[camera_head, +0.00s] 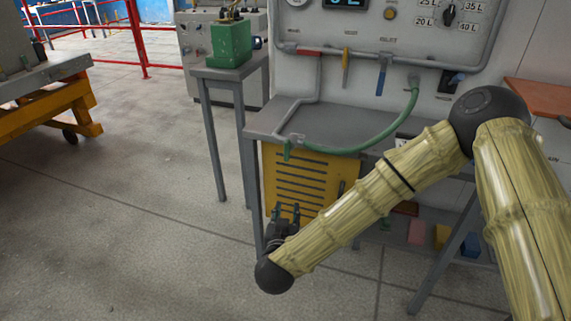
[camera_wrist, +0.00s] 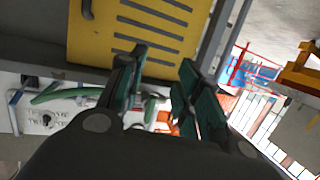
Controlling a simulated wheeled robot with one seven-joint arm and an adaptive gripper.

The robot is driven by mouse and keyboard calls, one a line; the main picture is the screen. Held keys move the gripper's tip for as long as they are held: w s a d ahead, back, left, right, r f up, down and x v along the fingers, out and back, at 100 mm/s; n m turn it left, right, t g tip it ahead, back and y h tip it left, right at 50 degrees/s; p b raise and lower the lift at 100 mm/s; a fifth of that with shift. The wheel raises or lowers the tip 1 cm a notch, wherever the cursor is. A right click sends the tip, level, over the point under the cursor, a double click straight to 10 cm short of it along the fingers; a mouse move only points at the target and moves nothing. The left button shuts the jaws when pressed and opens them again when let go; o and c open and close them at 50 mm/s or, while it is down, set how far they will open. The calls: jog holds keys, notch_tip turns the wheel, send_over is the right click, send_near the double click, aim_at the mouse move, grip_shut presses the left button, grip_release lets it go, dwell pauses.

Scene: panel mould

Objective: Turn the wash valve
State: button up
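On the panel pipe in the head view are a red lever (camera_head: 308,52) lying level, a yellow lever (camera_head: 346,68) hanging down and a blue lever (camera_head: 381,80) hanging down. Small labels sit near them, too blurred to tell which lever is the wash valve. My gripper (camera_head: 286,212) is low in front of the yellow louvred panel, well below and left of the levers. In the wrist view its two fingers (camera_wrist: 162,60) are apart with nothing held between them. There, a blue piece, likely the blue lever, shows at the left edge.
A green hose (camera_head: 398,118) loops from the pipe down over the grey bench (camera_head: 335,125). The yellow louvred panel (camera_head: 310,175) is below it. A green machine (camera_head: 231,43) stands on a side table. Coloured blocks (camera_head: 417,233) lie on the lower shelf.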

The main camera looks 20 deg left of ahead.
aim_at(286, 151)
jog(key=w+a+r+m+t+h+b, duration=0.1)
jog(key=a+r+h, duration=0.1)
jog(key=r, duration=0.4)
jog(key=w+a+r+m+t+h+b, duration=0.1)
jog(key=a+r+t+h, duration=0.15)
jog(key=r, duration=0.35)
jog(key=shift+g+y, duration=0.35)
jog(key=shift+y, duration=0.1)
jog(key=w, duration=1)
jog(key=shift+w+d, duration=0.1)
jog(key=shift+w, duration=0.2)
grip_shut()
